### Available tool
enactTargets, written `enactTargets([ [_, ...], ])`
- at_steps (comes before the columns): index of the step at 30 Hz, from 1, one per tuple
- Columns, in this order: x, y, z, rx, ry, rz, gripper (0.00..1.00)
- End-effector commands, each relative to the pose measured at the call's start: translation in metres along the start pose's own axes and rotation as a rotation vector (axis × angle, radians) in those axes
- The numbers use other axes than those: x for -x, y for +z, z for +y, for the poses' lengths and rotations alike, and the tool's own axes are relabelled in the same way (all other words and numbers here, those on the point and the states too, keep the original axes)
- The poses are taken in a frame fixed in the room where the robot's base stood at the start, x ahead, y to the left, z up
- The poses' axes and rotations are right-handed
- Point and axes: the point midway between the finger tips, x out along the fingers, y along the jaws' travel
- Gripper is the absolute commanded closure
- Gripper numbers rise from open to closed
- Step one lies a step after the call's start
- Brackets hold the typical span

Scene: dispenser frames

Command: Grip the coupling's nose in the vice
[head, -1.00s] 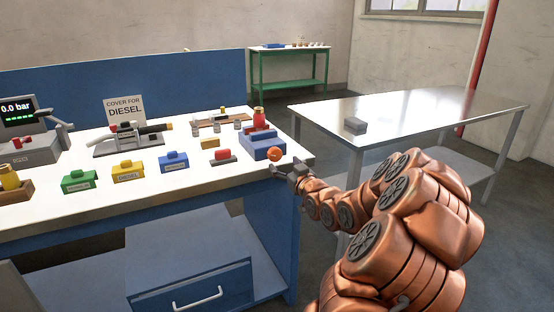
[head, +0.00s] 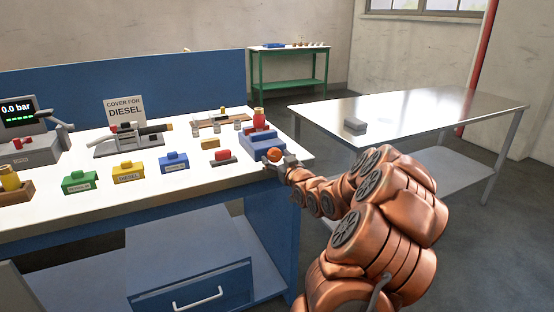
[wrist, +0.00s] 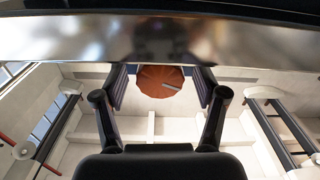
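The vice (head: 255,146) is a blue block at the right end of the white bench top. A red upright part (head: 259,118), apparently the coupling, stands at its back; its lower end is hidden, so I cannot tell how the jaws hold it. An orange round knob (head: 274,154) is on the vice's near right side. My gripper (head: 279,163) is at this knob. In the wrist view my gripper (wrist: 160,84) is open, with one dark finger on each side of the orange knob (wrist: 155,78) and narrow gaps visible.

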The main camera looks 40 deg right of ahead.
Motion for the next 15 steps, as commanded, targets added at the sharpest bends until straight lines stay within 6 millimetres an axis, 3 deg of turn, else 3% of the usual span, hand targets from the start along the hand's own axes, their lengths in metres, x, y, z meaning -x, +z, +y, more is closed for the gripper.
enactTargets([
  [2, 0.0, 0.0, 0.0001, 0.0, 0.0, 0.0, 0.4],
  [15, 0.0001, 0.0, 0.0001, 0.0, 0.0, 0.0, 0.86],
])
